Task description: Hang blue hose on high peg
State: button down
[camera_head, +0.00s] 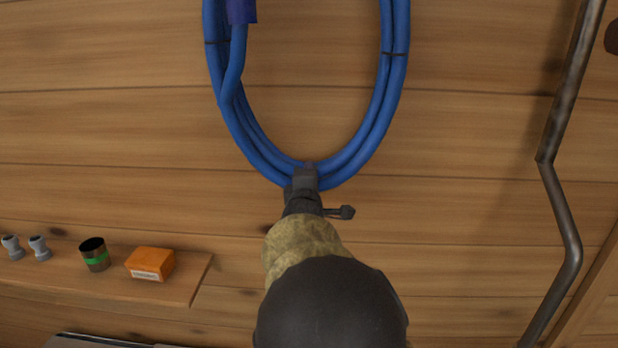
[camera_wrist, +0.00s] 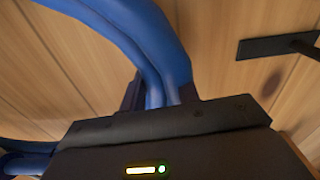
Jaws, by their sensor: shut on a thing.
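The blue hose (camera_head: 375,120) is coiled in a long loop against the wooden wall in the head view, its top cut off by the picture's upper edge. My gripper (camera_head: 305,172) is shut on the bottom of the coil. In the wrist view the blue hose (camera_wrist: 140,35) runs down between the fingers of my gripper (camera_wrist: 165,98). A dark peg (camera_head: 340,212) sticks out just below and right of my gripper; a dark plate with a rod (camera_wrist: 280,46) shows at right in the wrist view. No peg is visible at the coil's top.
A wooden shelf (camera_head: 195,280) at lower left holds an orange box (camera_head: 150,263), a dark can with a green band (camera_head: 95,254) and two small grey fittings (camera_head: 38,248). A bent metal pipe (camera_head: 560,205) runs down the right side. The wall between is mostly clear.

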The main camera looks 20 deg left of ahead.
jog(key=shift+r, duration=0.2)
jog(key=c, duration=0.9)
grip_release()
jog(key=shift+c, duration=0.2)
jog(key=o, duration=0.3)
jog(key=shift+f, duration=0.25)
jog(key=shift+o, duration=0.2)
jog(key=shift+r, duration=0.1)
jog(key=shift+s, duration=0.15)
jog(key=v, duration=1.7)
jog(key=shift+p, duration=0.45)
